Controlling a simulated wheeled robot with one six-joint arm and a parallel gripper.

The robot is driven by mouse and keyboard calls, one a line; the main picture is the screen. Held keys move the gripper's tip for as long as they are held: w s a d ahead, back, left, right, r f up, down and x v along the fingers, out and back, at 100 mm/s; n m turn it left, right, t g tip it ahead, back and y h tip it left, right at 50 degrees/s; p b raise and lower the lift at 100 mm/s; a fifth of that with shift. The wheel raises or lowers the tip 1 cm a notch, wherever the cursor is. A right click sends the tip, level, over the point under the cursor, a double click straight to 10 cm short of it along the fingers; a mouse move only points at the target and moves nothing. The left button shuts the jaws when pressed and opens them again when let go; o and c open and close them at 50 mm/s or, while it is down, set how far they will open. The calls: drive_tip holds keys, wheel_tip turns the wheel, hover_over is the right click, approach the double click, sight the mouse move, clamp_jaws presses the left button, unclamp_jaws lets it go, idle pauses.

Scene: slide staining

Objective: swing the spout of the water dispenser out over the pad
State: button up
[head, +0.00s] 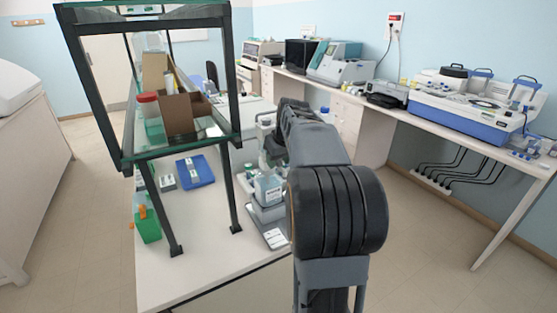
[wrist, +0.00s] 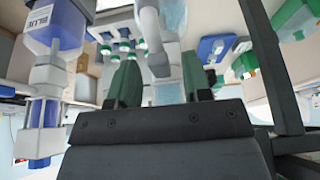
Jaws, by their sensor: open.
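In the wrist view a pale grey spout (wrist: 153,45) hangs between the two green-tipped fingers of my gripper (wrist: 160,82). The fingers are open and stand apart on either side of its lower end. Whether either finger touches it I cannot tell. A clear, bluish container (wrist: 173,14), which looks like part of the water dispenser, shows beside the spout. In the head view a clear labelled container (head: 268,188) stands on a grey base on the bench, just left of my arm. My arm hides much of that area, and I cannot make out the pad with certainty.
A bottle marked BLUE (wrist: 57,22) stands close by at the left of the wrist view. A dark-framed glass shelf (head: 180,150) rises over the bench, its legs near my arm. A blue tray (head: 195,171) and a green box (head: 148,226) sit on the bench.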

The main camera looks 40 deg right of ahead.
drive_tip(key=shift+w+f, duration=0.1)
drive_tip(key=shift+f, duration=0.1)
drive_tip(key=shift+c, duration=0.2)
clamp_jaws()
idle(0.4)
